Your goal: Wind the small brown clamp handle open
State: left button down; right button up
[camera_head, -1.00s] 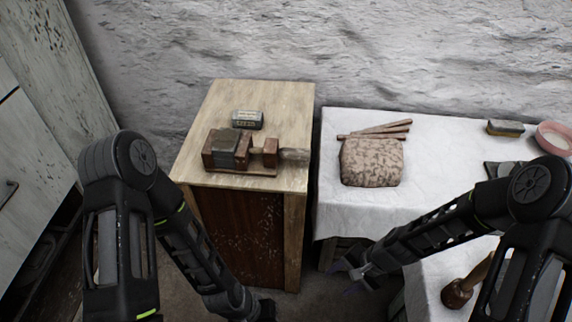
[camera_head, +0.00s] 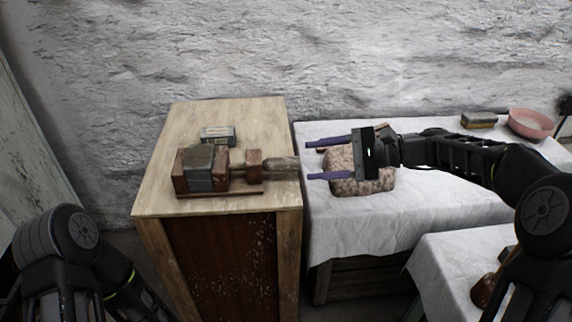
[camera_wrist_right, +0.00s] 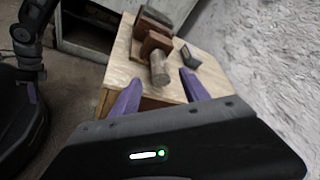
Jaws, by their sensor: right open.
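The clamp (camera_head: 221,170) sits on the wooden cabinet top, with brown wooden jaws and a grey block between them. Its small brown handle (camera_head: 281,168) sticks out to the right, past the cabinet's right edge. My right gripper (camera_head: 312,160) is open and empty, its two purple fingers pointing left at the handle, a short gap away. In the right wrist view the handle (camera_wrist_right: 159,69) lies ahead, between the lines of the two fingers (camera_wrist_right: 160,92), not touched. My left arm is low at the left; its gripper is out of view.
A grey block (camera_head: 217,135) lies behind the clamp on the cabinet (camera_head: 160,203). A mottled bundle (camera_head: 342,180) lies on the white-covered table (camera_head: 440,215) beneath my right gripper. A pink bowl (camera_head: 531,123) and a sponge-like block (camera_head: 478,120) stand at the far right.

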aim_at(287, 164)
jog(key=b+x, duration=0.1)
jog(key=x, duration=0.6)
jog(key=shift+w+a+f, duration=0.1)
jog(key=shift+a, duration=0.15)
jog(key=shift+c, duration=0.3)
grip_shut()
